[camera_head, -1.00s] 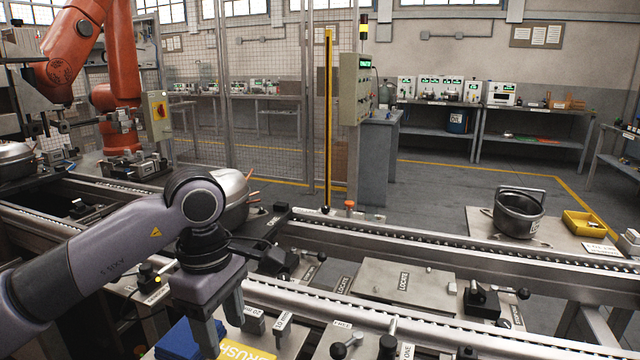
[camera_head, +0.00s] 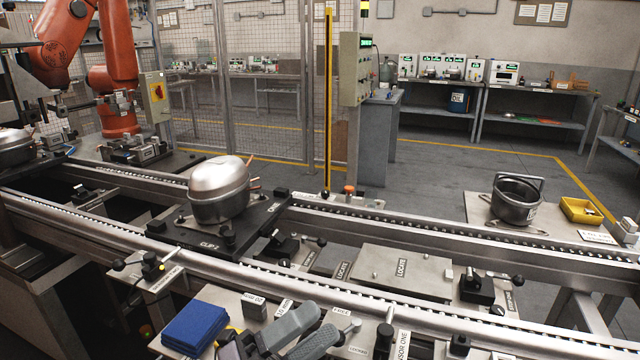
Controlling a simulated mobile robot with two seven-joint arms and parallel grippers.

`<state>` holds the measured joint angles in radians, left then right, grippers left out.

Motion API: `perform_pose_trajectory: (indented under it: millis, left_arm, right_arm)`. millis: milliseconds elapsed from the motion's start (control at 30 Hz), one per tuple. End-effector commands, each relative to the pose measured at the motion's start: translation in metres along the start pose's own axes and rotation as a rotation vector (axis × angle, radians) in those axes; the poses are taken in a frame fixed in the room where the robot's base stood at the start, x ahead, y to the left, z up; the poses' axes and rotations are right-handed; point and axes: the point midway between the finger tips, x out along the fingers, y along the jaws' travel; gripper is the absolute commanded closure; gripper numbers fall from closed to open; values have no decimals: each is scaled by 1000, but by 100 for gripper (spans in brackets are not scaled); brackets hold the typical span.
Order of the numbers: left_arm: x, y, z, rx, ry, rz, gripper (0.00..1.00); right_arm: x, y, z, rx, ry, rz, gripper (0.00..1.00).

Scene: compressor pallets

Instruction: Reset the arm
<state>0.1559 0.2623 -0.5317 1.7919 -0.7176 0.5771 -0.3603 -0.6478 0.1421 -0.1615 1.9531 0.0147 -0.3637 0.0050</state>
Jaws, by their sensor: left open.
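My left gripper (camera_head: 310,326) shows at the bottom edge, just left of the middle. Its two grey fingers are apart with nothing seen between them. Most of my left arm is out of the picture. The gripper overlaps the front bench (camera_head: 262,285) in the view, to the right of a folded blue cloth (camera_head: 195,328). I cannot tell how high it is above the bench. A silver compressor (camera_head: 219,188) sits on a black pallet (camera_head: 246,240) on the conveyor, well behind the gripper. My right gripper is not in view.
The conveyor rail (camera_head: 400,305) crosses behind the bench. Black clamps and a locating plate (camera_head: 408,272) lie to the right.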

Motion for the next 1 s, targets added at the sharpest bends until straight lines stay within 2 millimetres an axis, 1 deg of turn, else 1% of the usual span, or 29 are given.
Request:
perform_pose_trajectory:
  millis: [33, 67, 100, 167, 200, 267, 300, 367, 400, 467, 500, 600, 700, 800, 1000]
  left_arm:
    - [-16, 7, 12, -116, -126, 3, 47]
    - [-26, 11, 19, -181, -198, 3, 47]
    - [-40, 18, 28, -269, -295, 3, 47]
    - [-66, 32, 39, -401, -440, 8, 47]
    - [-84, 42, 45, -488, -536, 11, 47]
    - [-115, 58, 49, -619, -681, 16, 47]
    - [-137, 69, 49, -704, -777, 21, 47]
    - [-172, 86, 45, -831, -922, 28, 47]
    - [-194, 98, 40, -914, -1016, 32, 47]
    - [-227, 112, 28, -1027, -1147, 36, 47]
    - [-247, 120, 19, -1095, -1228, 39, 47]
    - [-288, 136, -5, -1232, -1393, 46, 47]
    - [-313, 144, -23, -1320, -1499, 48, 47]
    - [-325, 148, -33, -1361, -1552, 50, 47]
    - [-326, 148, -33, -1365, -1557, 50, 47]
  right_arm:
    - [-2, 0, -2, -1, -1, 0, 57]
    - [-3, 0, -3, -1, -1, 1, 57]
    - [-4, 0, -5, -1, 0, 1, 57]
    - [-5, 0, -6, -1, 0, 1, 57]
    - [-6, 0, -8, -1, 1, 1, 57]
    - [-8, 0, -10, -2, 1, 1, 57]
    - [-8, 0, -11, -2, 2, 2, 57]
    - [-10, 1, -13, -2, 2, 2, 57]
    - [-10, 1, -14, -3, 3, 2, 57]
    - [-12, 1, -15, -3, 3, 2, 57]
    - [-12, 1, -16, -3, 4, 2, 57]
    - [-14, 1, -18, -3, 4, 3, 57]
    - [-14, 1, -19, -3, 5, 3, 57]
    - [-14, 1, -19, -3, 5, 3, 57]
    - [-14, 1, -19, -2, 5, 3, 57]
